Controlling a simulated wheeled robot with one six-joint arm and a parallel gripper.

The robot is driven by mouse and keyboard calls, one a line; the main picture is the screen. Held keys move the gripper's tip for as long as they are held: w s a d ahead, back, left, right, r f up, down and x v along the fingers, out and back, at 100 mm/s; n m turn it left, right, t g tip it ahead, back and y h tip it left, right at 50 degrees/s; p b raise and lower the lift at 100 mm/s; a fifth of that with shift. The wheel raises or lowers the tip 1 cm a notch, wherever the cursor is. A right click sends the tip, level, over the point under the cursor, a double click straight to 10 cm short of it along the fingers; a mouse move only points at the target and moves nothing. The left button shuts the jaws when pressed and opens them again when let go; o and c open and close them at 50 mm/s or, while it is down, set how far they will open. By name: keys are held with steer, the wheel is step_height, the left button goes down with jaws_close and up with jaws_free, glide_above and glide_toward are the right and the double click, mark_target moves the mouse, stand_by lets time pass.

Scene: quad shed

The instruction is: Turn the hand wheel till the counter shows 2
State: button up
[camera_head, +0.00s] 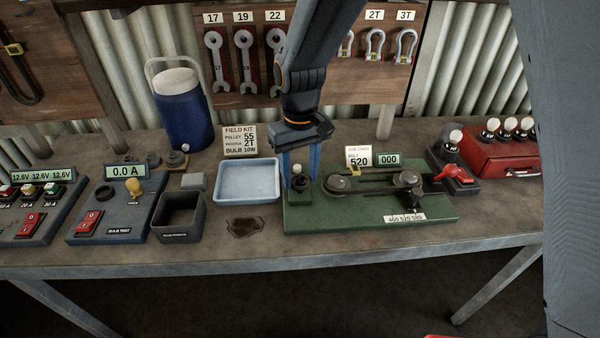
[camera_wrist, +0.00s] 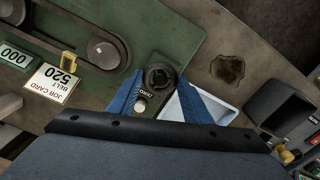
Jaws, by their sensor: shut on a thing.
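The green belt rig (camera_head: 370,218) stands on the bench, with two round pulleys and a belt on top. Its counter (camera_head: 387,159) reads 000, and it also shows in the wrist view (camera_wrist: 15,55). The dark round hand wheel (camera_head: 299,183) is at the rig's left end; in the wrist view it is a dark ring (camera_wrist: 160,77) beside a pale button marked zero (camera_wrist: 139,106). My gripper (camera_head: 300,177) points down over it, its two blue fingers closed on opposite sides of the wheel. The fingers partly hide the wheel in the head view.
A job card (camera_head: 358,157) reading belt 520 stands behind the rig. A pale blue tray (camera_head: 247,199) lies just left, then a dark bin (camera_head: 178,216). A red box (camera_head: 505,160) with bulbs and a red-handled device (camera_head: 456,174) are to the right. A dark stain marks the bench front.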

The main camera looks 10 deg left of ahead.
mark_target(300, 179)
steer(key=shift+n, duration=1)
steer(key=o, duration=1.1)
steer(key=shift+c, duration=0.2)
step_height(300, 179, up, 8)
steer(key=b, duration=0.2)
steer(key=s+d+f+m+b, duration=0.1)
steer(key=s+d+f+m, duration=0.2)
steer(key=d, duration=0.6)
steer(key=s+d+f+m+t+b, duration=0.1)
steer(key=s+d+f+m, duration=0.1)
steer(key=d, duration=0.7)
steer(key=s+d+f+m+b, duration=0.1)
steer(key=s+d+f+m, duration=0.2)
steer(key=d, duration=0.7)
steer(key=shift+s+f+m, duration=0.35)
steer(key=shift+f+m, duration=0.05)
steer(key=shift+f, duration=0.1)
